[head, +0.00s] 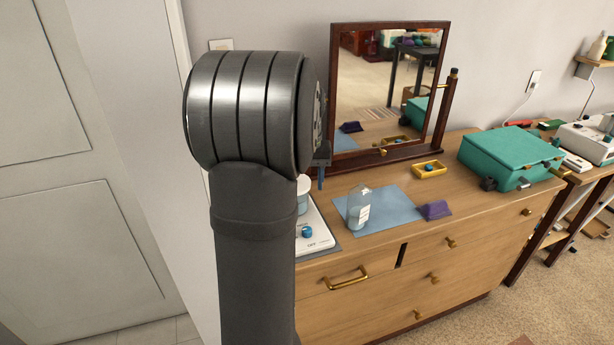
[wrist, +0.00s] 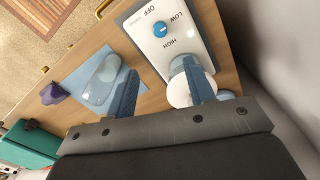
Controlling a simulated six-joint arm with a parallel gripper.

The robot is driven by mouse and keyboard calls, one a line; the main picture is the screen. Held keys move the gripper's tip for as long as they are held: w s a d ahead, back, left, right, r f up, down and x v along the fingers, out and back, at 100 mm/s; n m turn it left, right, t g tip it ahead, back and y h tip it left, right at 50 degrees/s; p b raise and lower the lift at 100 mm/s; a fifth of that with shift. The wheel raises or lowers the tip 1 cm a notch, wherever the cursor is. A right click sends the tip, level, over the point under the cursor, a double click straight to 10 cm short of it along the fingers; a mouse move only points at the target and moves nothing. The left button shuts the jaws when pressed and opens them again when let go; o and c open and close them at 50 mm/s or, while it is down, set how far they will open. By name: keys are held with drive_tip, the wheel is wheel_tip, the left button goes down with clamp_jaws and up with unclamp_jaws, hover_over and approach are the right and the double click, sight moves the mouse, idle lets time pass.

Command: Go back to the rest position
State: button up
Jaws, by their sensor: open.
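My gripper (wrist: 160,70) is open in the wrist view, its two blue fingers apart with nothing visible between their tips. In the head view my arm hides most of it. Below it is a white warmer plate (wrist: 145,28) with a blue knob (wrist: 160,29) and OFF, LOW and HIGH marks. A white-and-clear container (wrist: 178,93) is on the plate, partly hidden by the right finger. A clear bottle (head: 359,207) with a white label stands on a blue mat (head: 388,208); it also shows beside the left finger in the wrist view (wrist: 101,84).
A purple wedge (head: 434,210) is at the mat's right edge. A yellow tray (head: 429,169), a teal case (head: 506,157) and a framed mirror (head: 385,85) are on the wooden dresser (head: 400,268). A wall stands close to the dresser's back.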

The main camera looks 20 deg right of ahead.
drive_tip(key=shift+r, duration=0.65)
drive_tip(key=shift+f, duration=0.1)
wheel_tip(320, 180, down, 17)
drive_tip(key=shift+f, duration=0.15)
idle(0.4)
